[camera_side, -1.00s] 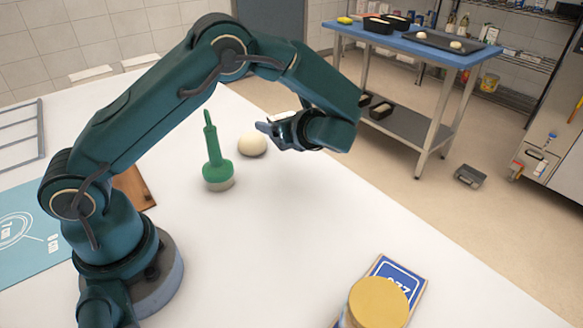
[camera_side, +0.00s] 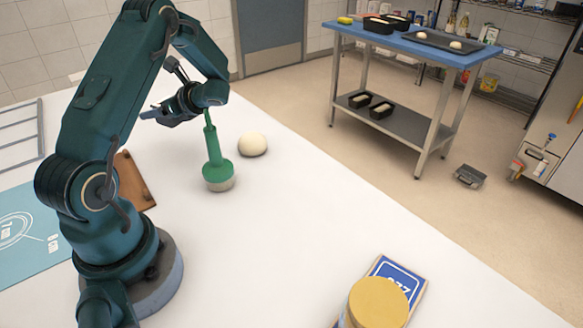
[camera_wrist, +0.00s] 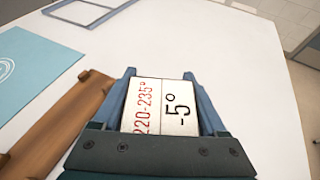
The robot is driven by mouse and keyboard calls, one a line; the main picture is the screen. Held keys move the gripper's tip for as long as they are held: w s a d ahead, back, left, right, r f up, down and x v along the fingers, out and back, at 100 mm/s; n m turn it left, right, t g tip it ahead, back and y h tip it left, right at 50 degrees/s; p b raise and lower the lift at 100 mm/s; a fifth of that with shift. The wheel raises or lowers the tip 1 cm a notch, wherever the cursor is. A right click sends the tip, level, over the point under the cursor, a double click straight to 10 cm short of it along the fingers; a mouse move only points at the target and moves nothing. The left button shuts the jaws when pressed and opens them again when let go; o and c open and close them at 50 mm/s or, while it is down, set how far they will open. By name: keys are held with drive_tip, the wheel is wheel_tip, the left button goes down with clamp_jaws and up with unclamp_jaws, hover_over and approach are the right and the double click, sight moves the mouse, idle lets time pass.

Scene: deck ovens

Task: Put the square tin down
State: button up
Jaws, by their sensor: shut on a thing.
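My gripper (camera_wrist: 159,76) is shut on a white labelled piece (camera_wrist: 160,105) in the wrist view. The piece bears red print reading "220-235°" and black print reading "-5°", with a line between them. I see only its printed face, so I cannot tell whether it is a tin or a card. In the side view my gripper (camera_side: 152,112) is above the white table, left of and behind the green-handled brush. The held piece cannot be made out there. No square tin is plainly visible on the table.
The green brush (camera_side: 217,165) stands upright beside a dough ball (camera_side: 252,144). A brown board (camera_side: 133,181), blue mat (camera_side: 28,230) and wire rack (camera_side: 20,135) lie at the left. A yellow-lidded jar (camera_side: 378,302) stands at the front. The table's right side is mostly clear.

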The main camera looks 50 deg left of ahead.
sight(171, 144)
drive_tip(key=shift+f, duration=3.9)
drive_tip(key=shift+f, duration=0.2)
drive_tip(key=o, duration=1.5)
drive_tip(key=shift+r, duration=0.1)
drive_tip(key=shift+w+d+r, duration=0.1)
drive_tip(key=shift+r, duration=0.1)
drive_tip(key=v, duration=0.7)
drive_tip(key=shift+d, duration=0.15)
